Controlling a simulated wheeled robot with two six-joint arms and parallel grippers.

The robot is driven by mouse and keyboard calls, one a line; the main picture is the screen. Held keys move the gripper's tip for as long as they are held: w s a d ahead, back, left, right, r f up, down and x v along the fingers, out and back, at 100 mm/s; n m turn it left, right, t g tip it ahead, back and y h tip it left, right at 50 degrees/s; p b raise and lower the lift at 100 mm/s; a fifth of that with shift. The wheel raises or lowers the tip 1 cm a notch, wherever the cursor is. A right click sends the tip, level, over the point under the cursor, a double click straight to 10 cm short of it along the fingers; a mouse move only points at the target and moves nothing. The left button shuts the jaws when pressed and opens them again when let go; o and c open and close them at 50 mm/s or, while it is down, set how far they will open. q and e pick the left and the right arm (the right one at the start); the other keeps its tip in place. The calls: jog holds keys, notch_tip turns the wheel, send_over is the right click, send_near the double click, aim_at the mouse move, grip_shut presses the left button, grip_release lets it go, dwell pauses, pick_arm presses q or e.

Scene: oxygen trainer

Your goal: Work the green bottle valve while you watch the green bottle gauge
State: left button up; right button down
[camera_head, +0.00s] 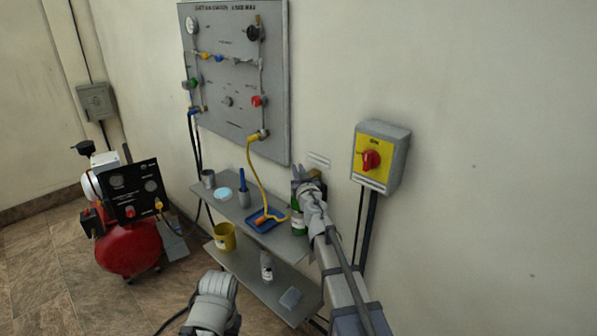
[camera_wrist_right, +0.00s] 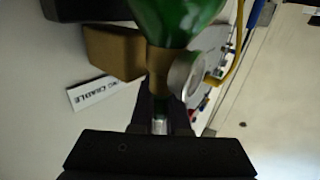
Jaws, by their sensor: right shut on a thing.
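The green bottle (camera_head: 297,222) stands at the right end of the upper shelf, partly hidden behind my right gripper (camera_head: 304,178). In the right wrist view the green bottle (camera_wrist_right: 182,16) fills the top, with the brass green bottle valve (camera_wrist_right: 160,62) below it. The round green bottle gauge (camera_wrist_right: 187,73) sits beside the valve, turned steeply, so its needle cannot be read. My right gripper (camera_wrist_right: 161,112) is shut on the valve, whose lower end lies between the fingers. A grey part of my left arm shows at the bottom of the head view; its gripper does not show.
The shelf (camera_head: 228,208) carries a blue tray (camera_head: 264,226) and a cup. A yellow hose (camera_head: 263,180) hangs from the wall panel (camera_head: 228,125). A yellow switch box (camera_head: 379,157) is right of my right gripper. A red compressor (camera_head: 128,248) stands left.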

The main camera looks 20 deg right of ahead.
jog(key=c, duration=0.9)
grip_release()
jog(key=s, duration=0.7)
jog(key=shift+s+a, duration=0.2)
jog(key=shift+s, duration=0.2)
